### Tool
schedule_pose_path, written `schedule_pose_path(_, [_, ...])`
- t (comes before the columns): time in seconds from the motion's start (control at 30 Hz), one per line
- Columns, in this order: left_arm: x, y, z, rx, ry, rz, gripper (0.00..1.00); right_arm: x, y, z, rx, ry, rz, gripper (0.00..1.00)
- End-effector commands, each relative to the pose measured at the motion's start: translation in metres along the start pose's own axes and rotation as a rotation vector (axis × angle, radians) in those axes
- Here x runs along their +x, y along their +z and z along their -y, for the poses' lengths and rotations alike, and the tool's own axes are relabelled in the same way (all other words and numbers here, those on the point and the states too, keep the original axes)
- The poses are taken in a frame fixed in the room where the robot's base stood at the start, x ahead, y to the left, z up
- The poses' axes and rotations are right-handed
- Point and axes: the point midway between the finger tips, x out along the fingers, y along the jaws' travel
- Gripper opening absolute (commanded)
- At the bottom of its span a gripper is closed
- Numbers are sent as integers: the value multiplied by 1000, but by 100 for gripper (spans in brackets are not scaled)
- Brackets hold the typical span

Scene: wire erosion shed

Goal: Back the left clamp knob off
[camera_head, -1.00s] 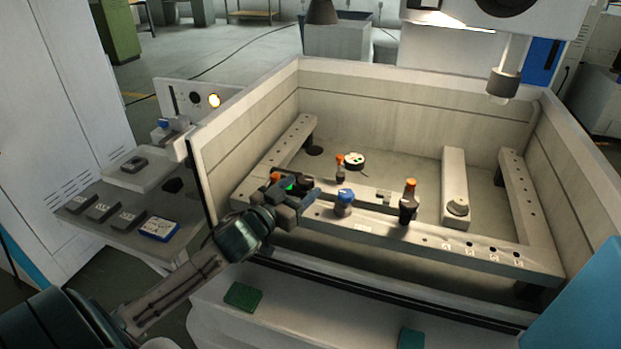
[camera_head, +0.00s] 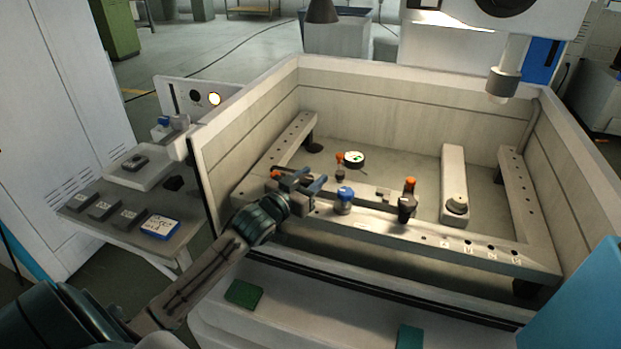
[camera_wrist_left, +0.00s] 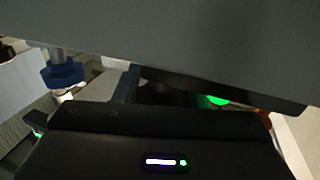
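The left clamp stands on the front rail of the work tank. Its orange-topped part (camera_head: 276,174) shows just left of my left gripper, and the gripper hides most of the rest. My left gripper (camera_head: 306,183) is over the rail's left part, with its two fingers apart. I see nothing clearly held between them. A blue knob (camera_head: 344,194) stands upright just right of the fingers, apart from them. It also shows at the left of the left wrist view (camera_wrist_left: 62,74). A second clamp with an orange top (camera_head: 409,185) stands farther right. My right gripper is out of view.
The tank wall (camera_head: 205,190) rises left of my arm. A small orange-topped post (camera_head: 340,160) and a round dial (camera_head: 355,159) are behind the rail. A grey block (camera_head: 454,190) lies to the right. A side shelf (camera_head: 110,225) holds several small items.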

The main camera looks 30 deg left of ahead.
Motion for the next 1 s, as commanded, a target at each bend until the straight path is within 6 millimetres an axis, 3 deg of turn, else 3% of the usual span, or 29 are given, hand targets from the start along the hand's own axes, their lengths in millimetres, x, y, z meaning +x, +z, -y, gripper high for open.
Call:
schedule_pose_path(0.33, [0, -2, 0, -2, -45, -1, 15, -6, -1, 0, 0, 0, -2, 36])
schedule_pose_path(0.6, [0, -1, 2, -5, -194, -1, 15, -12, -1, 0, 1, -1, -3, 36])
schedule_pose_path(1.0, [-2, 4, 8, -9, -532, -5, 15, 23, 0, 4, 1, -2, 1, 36])
